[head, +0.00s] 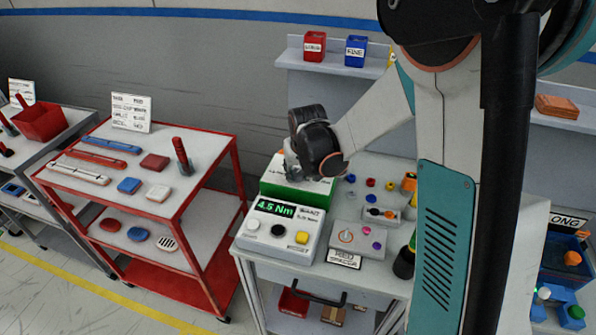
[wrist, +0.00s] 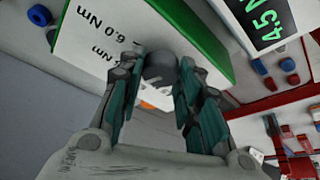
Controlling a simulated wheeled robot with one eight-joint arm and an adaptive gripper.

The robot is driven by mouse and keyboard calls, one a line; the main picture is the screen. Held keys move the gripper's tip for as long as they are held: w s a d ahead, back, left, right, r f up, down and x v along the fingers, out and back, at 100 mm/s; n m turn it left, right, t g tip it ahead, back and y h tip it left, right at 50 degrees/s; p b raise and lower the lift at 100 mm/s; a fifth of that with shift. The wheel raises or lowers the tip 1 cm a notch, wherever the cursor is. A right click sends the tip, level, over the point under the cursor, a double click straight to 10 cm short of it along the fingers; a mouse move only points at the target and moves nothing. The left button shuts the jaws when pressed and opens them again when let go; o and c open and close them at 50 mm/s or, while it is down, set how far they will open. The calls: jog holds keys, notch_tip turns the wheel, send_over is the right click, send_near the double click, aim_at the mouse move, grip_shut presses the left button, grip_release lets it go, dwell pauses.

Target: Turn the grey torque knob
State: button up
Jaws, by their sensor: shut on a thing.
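The grey torque knob (wrist: 160,66) shows between my fingers in the wrist view, on the white face of a green-sided box (wrist: 195,28). Printed marks including "6.0 Nm" are on that face. The same box (head: 297,200) is in the middle of the head view. My gripper (wrist: 162,78) is shut on the knob. In the head view my gripper (head: 296,168) is down at the box's top, and the knob is hidden there. A green-lit display (head: 275,208) in front of the box reads 4.5 Nm; part of it shows at the wrist view's upper right (wrist: 266,22).
The console (head: 262,243) below the display has white, black and yellow controls. A smaller grey panel (head: 357,248) with small knobs stands to its right, with several small coloured parts behind. A red cart (head: 150,200) stands left. A shelf holds red (head: 314,46) and blue (head: 355,51) bins.

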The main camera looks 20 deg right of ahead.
jog(key=m, duration=0.2)
jog(key=m+h, duration=0.1)
jog(key=m, duration=0.1)
jog(key=shift+a+m+g+h, duration=0.15)
jog(key=shift+m+g+h, duration=0.15)
jog(key=shift+b, duration=0.3)
jog(key=o, duration=1)
jog(key=v, duration=1.2)
jog(key=shift+a, duration=0.1)
